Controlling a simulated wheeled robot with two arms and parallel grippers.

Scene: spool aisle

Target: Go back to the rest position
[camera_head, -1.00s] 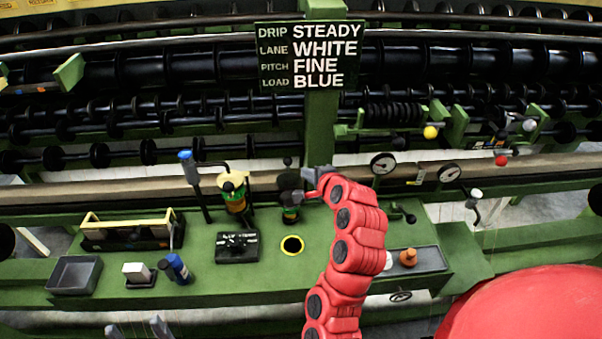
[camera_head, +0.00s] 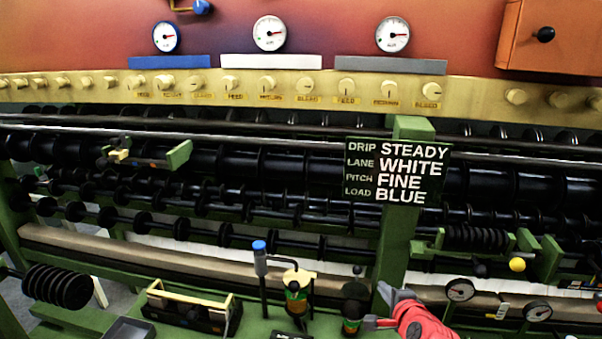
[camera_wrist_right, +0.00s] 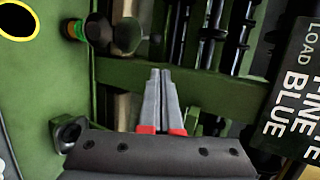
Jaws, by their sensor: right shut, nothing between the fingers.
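My right gripper (camera_head: 382,306) shows at the bottom of the head view, right of centre, at the end of my red arm. It is beside a dark knob on a green-banded base (camera_head: 353,305). In the right wrist view the two grey fingers of this gripper (camera_wrist_right: 160,76) lie together, with nothing between them. A green beam (camera_wrist_right: 220,90) runs behind the fingertips there. My left gripper is out of view.
A sign (camera_head: 397,175) hangs on a green post (camera_head: 400,240) above the gripper. A blue-topped lever (camera_head: 260,262) and a yellow-topped canister (camera_head: 297,288) stand to its left. Dark rollers (camera_head: 260,165) fill the middle. Dials (camera_head: 460,290) are at lower right.

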